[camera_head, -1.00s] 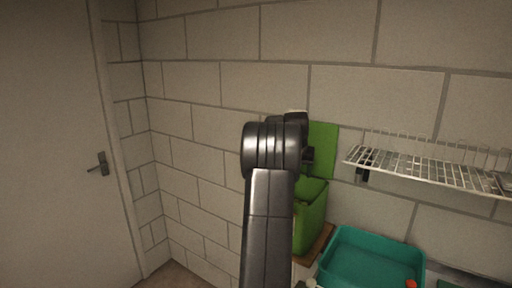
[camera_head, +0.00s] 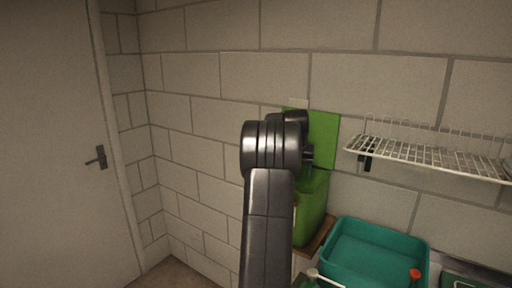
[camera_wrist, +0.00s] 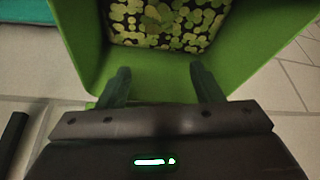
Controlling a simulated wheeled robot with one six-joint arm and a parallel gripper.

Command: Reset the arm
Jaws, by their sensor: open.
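My arm (camera_head: 267,205) rises through the middle of the head view, with its dark rounded joint in front of the wall. My gripper is hidden behind the arm there. In the wrist view my gripper (camera_wrist: 160,88) is open, its two dark fingers apart with nothing visible between them. The fingers are in front of the near wall of a green bin (camera_wrist: 250,55). The bin's inside shows a leaf-like green and dark pattern. The green bin (camera_head: 313,205) also shows in the head view, just right of my arm.
A green panel (camera_head: 323,138) stands against the block wall behind the bin. A teal tray (camera_head: 375,225) is to its right, with a red-capped bottle (camera_head: 415,275) in front. A white wire rack (camera_head: 430,155) is fixed on the wall. A door (camera_head: 50,150) is at left.

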